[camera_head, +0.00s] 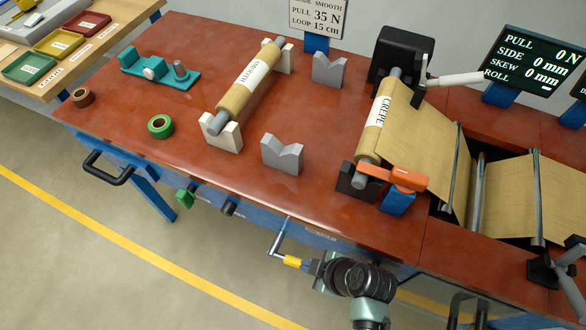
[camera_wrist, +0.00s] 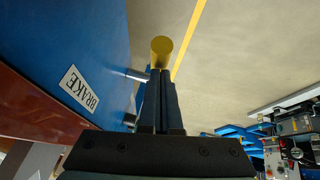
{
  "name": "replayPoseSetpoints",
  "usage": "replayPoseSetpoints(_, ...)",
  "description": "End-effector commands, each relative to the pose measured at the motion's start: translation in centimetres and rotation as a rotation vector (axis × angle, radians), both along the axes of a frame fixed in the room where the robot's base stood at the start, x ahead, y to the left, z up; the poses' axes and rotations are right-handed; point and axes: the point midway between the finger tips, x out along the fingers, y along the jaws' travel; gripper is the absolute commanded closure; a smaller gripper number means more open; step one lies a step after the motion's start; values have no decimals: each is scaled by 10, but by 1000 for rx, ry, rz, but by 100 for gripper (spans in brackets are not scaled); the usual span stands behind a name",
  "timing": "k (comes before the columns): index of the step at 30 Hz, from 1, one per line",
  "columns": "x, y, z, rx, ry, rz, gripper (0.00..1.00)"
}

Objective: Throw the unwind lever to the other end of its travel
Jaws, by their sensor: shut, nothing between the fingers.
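No lever in view is marked as the unwind lever. A long white-handled lever (camera_head: 455,79) sticks out to the right from the black box at the back end of the CREPE roll (camera_head: 377,125). An orange lever (camera_head: 397,178) lies across the roll's front end. A bent metal crank with a yellow grip (camera_head: 292,261) hangs at the table's front; the grip also shows in the wrist view (camera_wrist: 161,50). My gripper (camera_head: 314,264) is shut and empty. Its fingertips (camera_wrist: 160,74) are close to the yellow grip; I cannot tell if they touch it.
A BRAKE label (camera_wrist: 78,88) is on the blue front panel. The SMOOTH roll (camera_head: 246,85) rests on white V-blocks. A grey V-block (camera_head: 282,154) stands near the table's front edge. The floor in front is clear, with a yellow line (camera_head: 150,257).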

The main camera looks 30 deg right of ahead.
Motion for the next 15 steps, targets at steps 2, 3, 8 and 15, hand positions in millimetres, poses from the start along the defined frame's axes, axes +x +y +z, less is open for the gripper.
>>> replayPoseSetpoints(2,-2,-1,-5,-2,1,0,100)
replayPoseSetpoints(3,-3,-2,-6,-2,1,0,100)
replayPoseSetpoints(8,-4,-3,-9,-2,2,2,100)
replayPoseSetpoints(15,-5,-3,-10,-2,5,1,100)
